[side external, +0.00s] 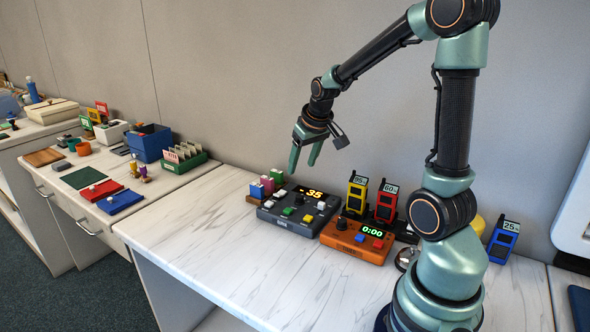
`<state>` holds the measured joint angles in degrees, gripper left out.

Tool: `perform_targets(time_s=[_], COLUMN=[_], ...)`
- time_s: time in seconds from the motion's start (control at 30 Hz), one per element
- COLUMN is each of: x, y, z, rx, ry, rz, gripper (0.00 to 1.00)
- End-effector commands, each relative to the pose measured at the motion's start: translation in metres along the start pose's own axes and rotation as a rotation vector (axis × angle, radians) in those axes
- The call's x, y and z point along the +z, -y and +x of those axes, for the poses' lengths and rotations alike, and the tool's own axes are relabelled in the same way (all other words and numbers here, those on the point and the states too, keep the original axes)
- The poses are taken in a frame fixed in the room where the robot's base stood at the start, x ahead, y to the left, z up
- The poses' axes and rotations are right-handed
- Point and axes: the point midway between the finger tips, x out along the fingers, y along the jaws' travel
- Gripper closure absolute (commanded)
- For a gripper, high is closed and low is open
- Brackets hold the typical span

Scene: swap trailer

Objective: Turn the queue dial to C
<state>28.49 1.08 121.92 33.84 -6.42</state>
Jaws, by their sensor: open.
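A dark grey console (284,223) stands on the white marbled worktop, with a yellow-lit display reading 35 and several coloured buttons. A small dark knob on its top may be the queue dial, but its letters and pointer are too small to read. An orange timer (347,254) with a green 0:00 display and a black knob (341,223) sits just right of it. My gripper (302,167) is open and empty, fingers pointing down, above and behind the grey console, apart from it.
Coloured blocks (267,186) stand at the console's back left. Yellow (356,194) and red (385,201) handheld units stand behind the timer, and a blue one (503,241) is right of my arm. The worktop's front left (205,225) is clear.

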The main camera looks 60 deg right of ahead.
Motion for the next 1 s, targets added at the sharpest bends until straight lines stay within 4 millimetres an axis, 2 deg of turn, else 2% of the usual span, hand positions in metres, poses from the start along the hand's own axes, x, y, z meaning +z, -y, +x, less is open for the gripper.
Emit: perform_targets(time_s=[0.03,0.1,0.23,0.47,1.0], x=[-0.001,-0.002,-0.003,-0.002,-0.001], y=[-0.013,-0.025,-0.036,-0.036,-0.033], z=[0.011,0.020,0.029,0.048,0.129], rx=[0.011,0.020,0.029,0.028,0.025], ry=[0.011,0.016,0.019,0.022,0.020], rz=[0.023,0.041,0.056,0.057,0.057], gripper=[0.36,0.36,0.36,0.36,0.36])
